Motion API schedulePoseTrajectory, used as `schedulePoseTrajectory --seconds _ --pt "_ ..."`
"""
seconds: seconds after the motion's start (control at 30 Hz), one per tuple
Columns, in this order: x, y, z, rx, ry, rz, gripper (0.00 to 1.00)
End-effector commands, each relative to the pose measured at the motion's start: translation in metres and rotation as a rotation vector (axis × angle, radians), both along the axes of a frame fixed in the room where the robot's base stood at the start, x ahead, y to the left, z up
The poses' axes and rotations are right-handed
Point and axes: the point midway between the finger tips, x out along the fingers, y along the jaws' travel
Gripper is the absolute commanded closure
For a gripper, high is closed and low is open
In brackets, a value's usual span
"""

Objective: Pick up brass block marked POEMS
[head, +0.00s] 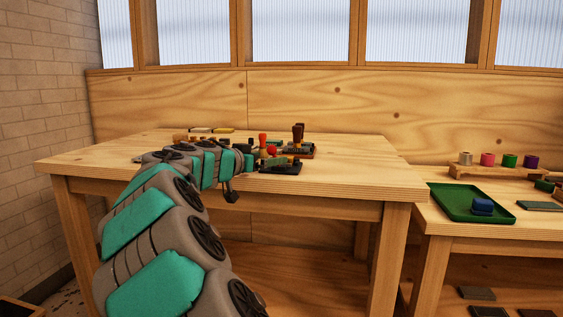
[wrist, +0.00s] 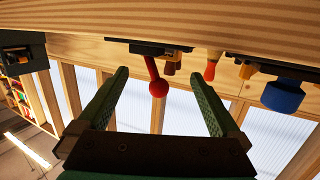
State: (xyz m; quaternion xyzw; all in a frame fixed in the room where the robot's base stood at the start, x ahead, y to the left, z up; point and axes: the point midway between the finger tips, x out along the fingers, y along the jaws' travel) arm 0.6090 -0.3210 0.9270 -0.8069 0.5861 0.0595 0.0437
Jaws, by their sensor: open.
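I cannot make out the POEMS marking on any piece, so I cannot tell which is the brass block. Small yellowish pieces (head: 180,138) stand at the left of the wooden table (head: 350,178) in the head view. My gripper (wrist: 158,80) is open and empty in the wrist view, its two green fingers wide apart. That view is upside down, with the table edge along the top. A red ball on a rod (wrist: 158,88) appears between the fingers, seemingly beyond them. In the head view, my arm covers part of the tabletop.
Dark-handled stamps (head: 298,135) and a dark pad (head: 281,168) stand mid-table. A lower table at right holds a green tray (head: 468,216) with a blue piece (head: 482,206) and a rack of coloured spools (head: 488,160). The table's right part is clear.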

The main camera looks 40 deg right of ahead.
Motion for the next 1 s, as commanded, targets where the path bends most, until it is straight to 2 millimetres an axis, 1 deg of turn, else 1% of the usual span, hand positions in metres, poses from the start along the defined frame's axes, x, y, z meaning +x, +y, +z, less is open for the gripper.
schedulePoseTrajectory --seconds 0.1,0.27,0.53,0.67,0.87,1.0 --pt "0.004 -0.013 -0.002 0.001 0.000 -0.002 0.00" --pt "0.010 -0.027 -0.005 0.002 0.003 -0.001 0.00" --pt "0.022 -0.061 -0.011 0.003 0.001 0.000 0.00" --pt "0.024 -0.068 -0.014 0.003 0.002 -0.001 0.00" --pt "0.024 -0.068 -0.014 0.002 0.002 0.000 0.00" --pt "0.024 -0.067 -0.014 0.002 0.002 0.000 0.15"
